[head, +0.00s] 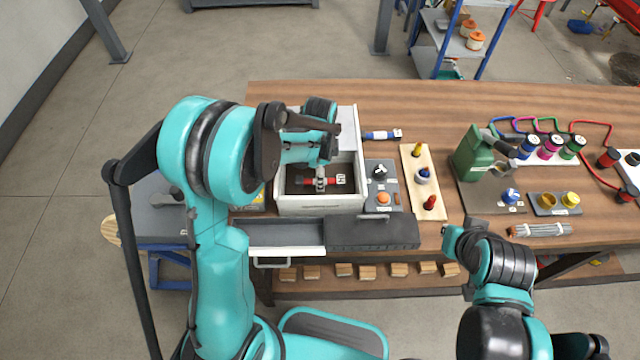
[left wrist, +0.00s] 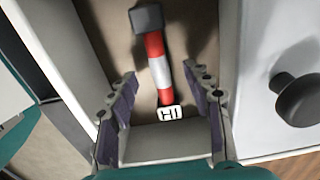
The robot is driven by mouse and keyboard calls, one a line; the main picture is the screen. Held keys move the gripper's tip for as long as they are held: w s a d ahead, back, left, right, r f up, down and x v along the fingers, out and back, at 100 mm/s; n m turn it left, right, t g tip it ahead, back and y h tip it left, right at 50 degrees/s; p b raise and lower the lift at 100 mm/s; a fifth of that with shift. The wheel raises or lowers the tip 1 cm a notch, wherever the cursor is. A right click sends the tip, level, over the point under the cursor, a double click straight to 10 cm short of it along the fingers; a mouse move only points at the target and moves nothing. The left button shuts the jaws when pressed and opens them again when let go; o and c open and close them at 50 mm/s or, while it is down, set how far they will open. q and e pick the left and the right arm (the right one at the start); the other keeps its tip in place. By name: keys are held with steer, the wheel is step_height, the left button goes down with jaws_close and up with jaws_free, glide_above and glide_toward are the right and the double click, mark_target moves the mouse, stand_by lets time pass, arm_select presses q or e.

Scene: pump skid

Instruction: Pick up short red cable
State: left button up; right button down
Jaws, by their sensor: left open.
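The short red cable (left wrist: 155,62) lies on the brown floor of a white box (head: 358,175). It has a white middle band, a dark end block and a white tag.
The box walls stand close around my left gripper. A blue cable (head: 382,135) lies to the right of the box. A grey panel (head: 383,199) with knobs, a wooden board (head: 430,207) with knobs and a green can (head: 472,157) stand further right. The table's back strip is clear.

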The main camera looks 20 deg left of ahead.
arm_select(q)
steer(key=shift+f, duration=0.55)
steer(key=shift+r, duration=0.1)
jaws_close()
